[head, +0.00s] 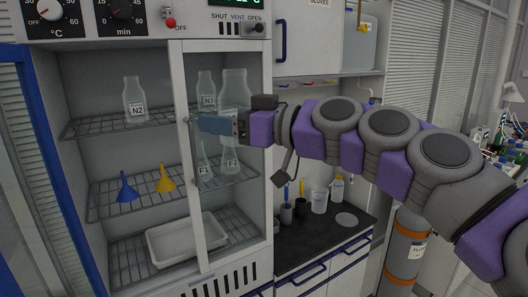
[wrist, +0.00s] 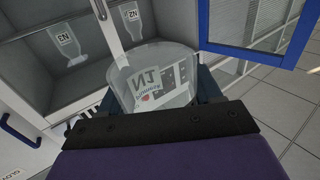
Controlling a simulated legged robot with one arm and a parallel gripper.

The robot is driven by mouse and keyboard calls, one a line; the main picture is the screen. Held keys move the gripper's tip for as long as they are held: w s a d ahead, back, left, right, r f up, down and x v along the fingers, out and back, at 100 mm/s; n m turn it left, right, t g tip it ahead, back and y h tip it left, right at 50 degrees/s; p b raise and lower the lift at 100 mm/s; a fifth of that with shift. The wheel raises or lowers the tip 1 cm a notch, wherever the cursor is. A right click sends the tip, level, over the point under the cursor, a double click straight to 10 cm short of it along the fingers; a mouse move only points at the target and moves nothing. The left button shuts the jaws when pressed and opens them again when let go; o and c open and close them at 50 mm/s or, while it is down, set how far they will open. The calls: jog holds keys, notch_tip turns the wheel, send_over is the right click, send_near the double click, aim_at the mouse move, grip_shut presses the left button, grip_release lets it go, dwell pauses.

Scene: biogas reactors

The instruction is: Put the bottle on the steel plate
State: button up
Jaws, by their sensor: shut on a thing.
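My gripper (head: 207,125) is shut on a clear glass bottle (head: 235,88), in front of the right part of the cabinet. The bottle's upper part shows above the jaws in the head view. In the wrist view the bottle (wrist: 153,80) fills the space between the fingers; its label shows an N, but the rest is hard to read. A round grey disc (head: 346,219), which looks like the steel plate, lies on the dark counter right of the cabinet. It is apart from the gripper and bare.
Flasks, a blue funnel (head: 125,190) and a yellow funnel (head: 166,180) are below. A white cabinet post (head: 190,165) is close to the jaws. A beaker (head: 320,201) and a small bottle (head: 337,188) stand near the disc.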

jog(key=w+f+m+t+h, duration=0.8)
jog(key=w+f, duration=0.5)
jog(key=f, duration=0.5)
jog(key=s+d+f+m+t+h, duration=0.1)
jog(key=s+d+f+m+h, duration=0.1)
jog(key=d+f+m+h, duration=0.6)
jog(key=d+f+h, duration=0.5)
jog(key=d+f, duration=0.6)
jog(key=shift+d, duration=0.25)
